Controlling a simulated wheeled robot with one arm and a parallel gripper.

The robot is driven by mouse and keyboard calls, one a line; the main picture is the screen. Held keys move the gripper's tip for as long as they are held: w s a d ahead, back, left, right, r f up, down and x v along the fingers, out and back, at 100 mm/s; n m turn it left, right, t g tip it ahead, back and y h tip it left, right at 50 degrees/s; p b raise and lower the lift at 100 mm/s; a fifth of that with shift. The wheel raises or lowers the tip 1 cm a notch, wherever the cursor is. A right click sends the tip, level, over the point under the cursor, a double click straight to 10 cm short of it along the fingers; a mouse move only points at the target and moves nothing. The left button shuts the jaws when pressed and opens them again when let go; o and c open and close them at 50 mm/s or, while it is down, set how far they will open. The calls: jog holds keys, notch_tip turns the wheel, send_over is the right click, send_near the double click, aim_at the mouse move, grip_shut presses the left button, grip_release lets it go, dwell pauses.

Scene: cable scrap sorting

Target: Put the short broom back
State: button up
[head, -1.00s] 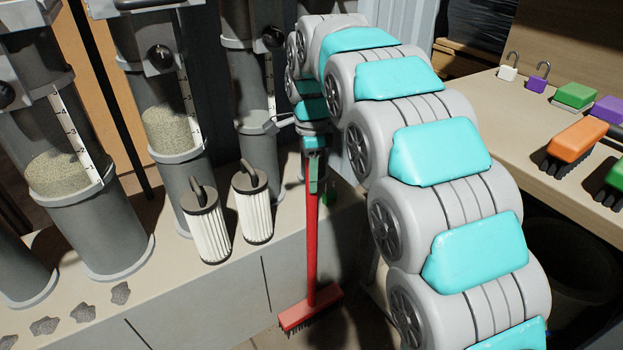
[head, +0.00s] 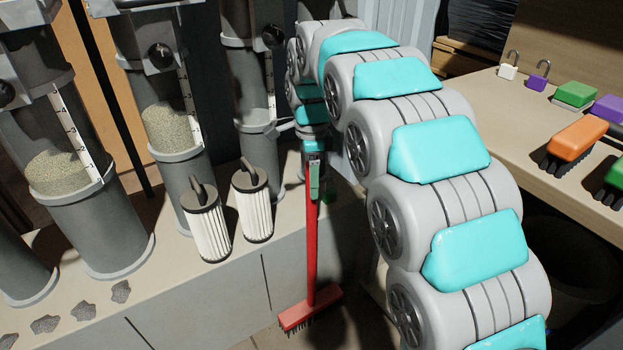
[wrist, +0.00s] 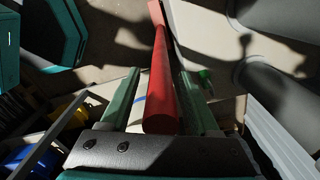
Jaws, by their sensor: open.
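The short broom (head: 311,250) has a red handle and a red head (head: 311,308) with dark bristles. It stands nearly upright at the front of the grey bench, head down near the floor. My gripper (head: 314,178) is at the upper part of the handle. In the wrist view the red handle (wrist: 162,95) runs between the two green fingers of my gripper (wrist: 160,72). The fingers are open, with a gap showing beside the handle. My gripper hides the handle's top in the head view, and I cannot tell what supports the broom.
Two white filter cartridges (head: 207,225) stand on the bench (head: 200,285) left of the broom. Grey cylinders (head: 170,125) stand behind them. A table (head: 530,135) with brushes and padlocks is at right.

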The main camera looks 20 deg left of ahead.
notch_tip(320, 180, up, 7)
jog(key=shift+f, duration=0.2)
jog(key=shift+r, duration=0.55)
